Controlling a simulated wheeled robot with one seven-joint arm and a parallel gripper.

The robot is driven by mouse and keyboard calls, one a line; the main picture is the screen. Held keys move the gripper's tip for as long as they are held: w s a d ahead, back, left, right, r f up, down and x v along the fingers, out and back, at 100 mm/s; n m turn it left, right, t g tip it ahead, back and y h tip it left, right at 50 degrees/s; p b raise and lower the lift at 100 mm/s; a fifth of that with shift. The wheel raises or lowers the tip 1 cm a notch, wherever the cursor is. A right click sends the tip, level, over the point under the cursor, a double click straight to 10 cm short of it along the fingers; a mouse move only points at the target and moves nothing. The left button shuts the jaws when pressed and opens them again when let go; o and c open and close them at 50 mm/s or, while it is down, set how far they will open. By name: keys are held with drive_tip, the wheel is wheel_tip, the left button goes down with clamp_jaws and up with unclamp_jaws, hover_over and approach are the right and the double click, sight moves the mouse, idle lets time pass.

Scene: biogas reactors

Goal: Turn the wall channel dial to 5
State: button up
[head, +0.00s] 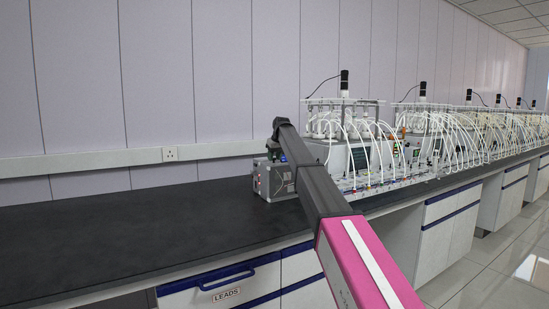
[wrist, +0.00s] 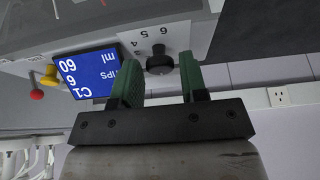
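In the wrist view, a round black dial (wrist: 160,60) sits on a white plate (wrist: 180,38) with the numbers 4, 5 and 6 printed around it. I cannot tell which number it points to. My gripper (wrist: 161,68) is open, with one green finger on each side of the dial. The tips reach about as far as the dial, but I cannot tell whether they touch it.
A blue screen (wrist: 88,74) with white text sits beside the dial, near a yellow knob (wrist: 49,75) and a red knob (wrist: 37,94). Reactors with white tubes (head: 345,125) stand to the right of the box. The black bench (head: 110,225) is clear on the left.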

drive_tip(key=c, duration=0.6)
drive_tip(key=shift+c, duration=0.2)
